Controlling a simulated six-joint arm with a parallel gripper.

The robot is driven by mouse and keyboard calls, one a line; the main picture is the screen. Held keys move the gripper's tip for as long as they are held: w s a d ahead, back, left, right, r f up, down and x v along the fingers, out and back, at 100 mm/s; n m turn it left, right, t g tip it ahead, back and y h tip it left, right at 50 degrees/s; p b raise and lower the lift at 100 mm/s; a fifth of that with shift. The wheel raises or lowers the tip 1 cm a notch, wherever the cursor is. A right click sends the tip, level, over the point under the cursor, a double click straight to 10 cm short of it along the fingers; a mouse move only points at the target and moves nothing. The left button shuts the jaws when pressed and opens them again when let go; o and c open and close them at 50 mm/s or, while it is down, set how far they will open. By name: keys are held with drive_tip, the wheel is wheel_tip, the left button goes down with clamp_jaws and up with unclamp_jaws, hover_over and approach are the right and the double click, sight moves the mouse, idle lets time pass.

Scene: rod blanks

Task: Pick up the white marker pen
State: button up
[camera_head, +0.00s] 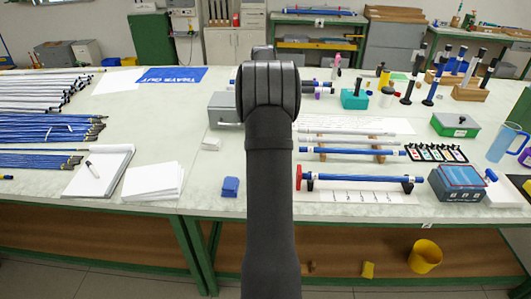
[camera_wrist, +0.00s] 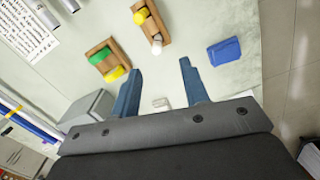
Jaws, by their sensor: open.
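A small pen, white with dark parts, lies on the open notepad (camera_head: 105,165) at the left of the bench; I take this pen (camera_head: 92,169) for the white marker pen. I do not make it out in the wrist view. My gripper (camera_wrist: 158,72) shows in the wrist view with its two blue fingers spread and nothing between them. It is over the bench, to the right of the notepad. In the head view my arm fills the middle and the gripper's fingers are hidden.
A blue block (camera_head: 230,187) and a small white block (camera_head: 211,144) lie between notepad and arm. A paper stack (camera_head: 153,182) is right of the notepad. Blue rods (camera_head: 45,130) lie behind it. A grey box (camera_head: 224,112) stands beside my arm. Wooden holders (camera_wrist: 152,22) show in the wrist view.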

drive_tip(key=shift+y, duration=0.3)
drive_tip(key=shift+w+a+f, duration=0.1)
drive_tip(key=shift+w+f, duration=0.1)
drive_tip(key=shift+f, duration=2.15)
drive_tip(key=shift+w+a+f, duration=0.1)
drive_tip(key=shift+w+f, duration=0.15)
drive_tip(key=shift+f, duration=2.1)
drive_tip(key=shift+w+a+f, duration=0.1)
drive_tip(key=shift+w+f, duration=0.1)
drive_tip(key=shift+f, duration=2.15)
clamp_jaws()
